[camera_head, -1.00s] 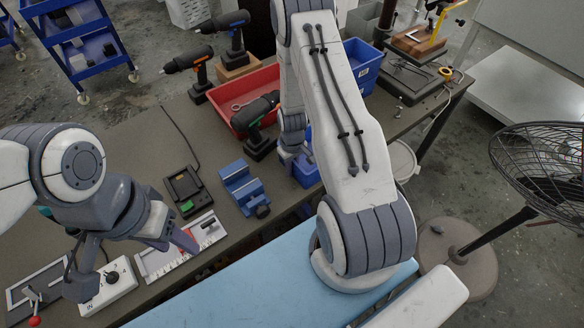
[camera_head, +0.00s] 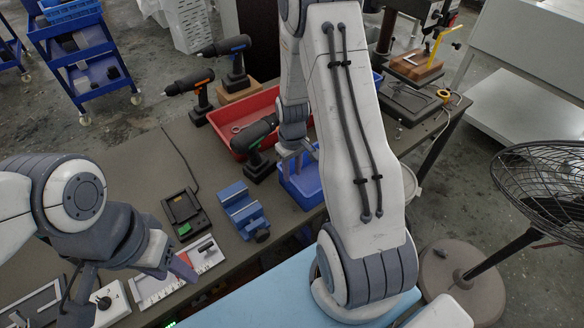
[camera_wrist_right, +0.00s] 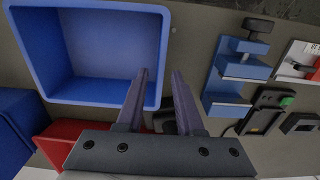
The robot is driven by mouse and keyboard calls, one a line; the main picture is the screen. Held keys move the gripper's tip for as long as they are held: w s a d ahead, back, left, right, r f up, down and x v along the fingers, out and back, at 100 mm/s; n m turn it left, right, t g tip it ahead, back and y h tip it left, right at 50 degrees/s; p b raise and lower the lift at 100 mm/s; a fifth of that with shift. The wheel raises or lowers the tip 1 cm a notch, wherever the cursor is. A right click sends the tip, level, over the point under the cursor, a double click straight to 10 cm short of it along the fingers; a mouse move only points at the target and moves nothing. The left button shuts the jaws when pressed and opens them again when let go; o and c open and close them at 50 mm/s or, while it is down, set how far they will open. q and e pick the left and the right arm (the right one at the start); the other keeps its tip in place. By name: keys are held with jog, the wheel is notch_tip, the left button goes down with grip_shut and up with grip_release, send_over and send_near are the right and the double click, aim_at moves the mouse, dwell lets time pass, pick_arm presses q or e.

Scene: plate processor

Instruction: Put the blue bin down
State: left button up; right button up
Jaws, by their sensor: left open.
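The blue bin (camera_head: 303,187) stands upright on the table near its front edge, partly hidden by my right arm in the head view. The right wrist view shows the empty bin (camera_wrist_right: 105,45) from above at the upper left. My right gripper (camera_head: 298,160) is at the bin. In the wrist view its fingers (camera_wrist_right: 162,75) are apart, one over the bin's inside and one outside its right wall. I cannot tell whether they touch the wall. My left gripper (camera_head: 128,290) is open and empty over the table's left part.
A red tray (camera_head: 262,108) lies behind the bin, with drills around it. A blue vise (camera_head: 242,210), a black charger (camera_head: 185,213) and a white panel (camera_head: 150,288) lie to the left. A second blue bin (camera_head: 378,77) is mostly hidden behind my arm. A fan (camera_head: 550,180) stands at right.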

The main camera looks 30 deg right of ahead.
jog(key=shift+r, duration=1.15)
jog(key=a+r+n, duration=0.2)
jog(key=a+r, duration=0.4)
jog(key=a, duration=0.3)
jog(key=s+a+r+n, duration=0.1)
jog(key=s+a+r, duration=0.3)
jog(key=s+a, duration=0.1)
jog(key=s+a+r+n, duration=0.2)
jog(key=s+a+r, duration=0.2)
jog(key=s, duration=0.4)
jog(key=s+a+r+n+y, duration=0.1)
jog(key=s+a+r, duration=0.3)
jog(key=s+a, duration=0.2)
jog(key=shift+s+a, duration=0.15)
jog(key=shift+s, duration=0.6)
